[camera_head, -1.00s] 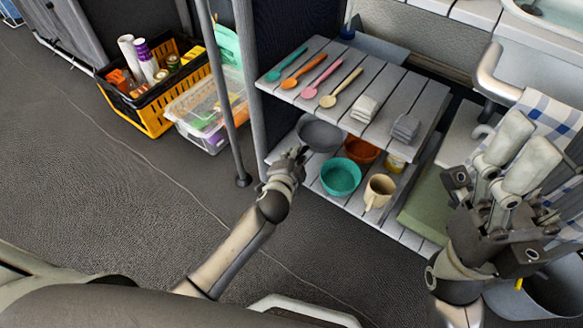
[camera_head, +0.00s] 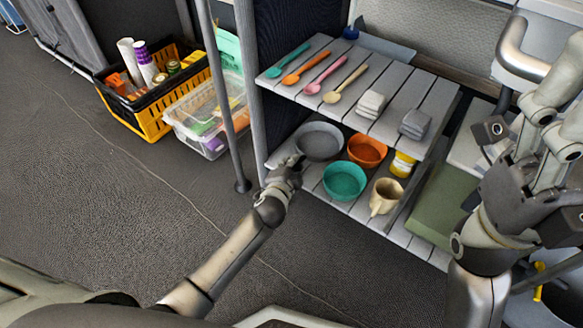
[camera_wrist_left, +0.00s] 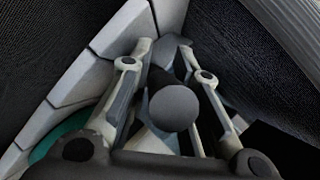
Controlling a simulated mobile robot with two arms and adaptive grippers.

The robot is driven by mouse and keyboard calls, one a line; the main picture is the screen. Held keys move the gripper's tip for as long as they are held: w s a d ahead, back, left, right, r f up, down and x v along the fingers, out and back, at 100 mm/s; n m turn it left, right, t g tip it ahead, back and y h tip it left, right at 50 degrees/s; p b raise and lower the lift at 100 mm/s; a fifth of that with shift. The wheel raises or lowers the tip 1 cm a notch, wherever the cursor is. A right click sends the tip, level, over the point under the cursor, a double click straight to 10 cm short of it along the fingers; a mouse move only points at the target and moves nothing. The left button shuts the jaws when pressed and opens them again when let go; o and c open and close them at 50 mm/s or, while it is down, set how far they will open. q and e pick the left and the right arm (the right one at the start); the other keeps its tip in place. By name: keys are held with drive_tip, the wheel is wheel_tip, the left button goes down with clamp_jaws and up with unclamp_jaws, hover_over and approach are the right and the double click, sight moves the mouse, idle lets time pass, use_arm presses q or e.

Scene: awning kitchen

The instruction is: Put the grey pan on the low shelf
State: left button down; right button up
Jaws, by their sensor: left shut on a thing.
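The grey pan (camera_head: 319,141) is level over the left part of the low shelf (camera_head: 313,184), under the upper shelf's front edge. I cannot tell whether its base touches the boards. My left gripper (camera_head: 291,163) is at the shelf's left front edge, shut on the pan's handle.
On the low shelf, an orange bowl (camera_head: 367,151), teal bowl (camera_head: 344,181), cream mug (camera_head: 385,196) and yellow-labelled jar (camera_head: 402,164) stand right of the pan. The upper shelf (camera_head: 385,92) holds spoons and folded cloths. A grey pole (camera_head: 222,90) stands left; the floor in front is clear.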

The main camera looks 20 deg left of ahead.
use_arm(q)
drive_tip(key=shift+r, duration=0.1)
drive_tip(key=c, duration=1.6)
unclamp_jaws()
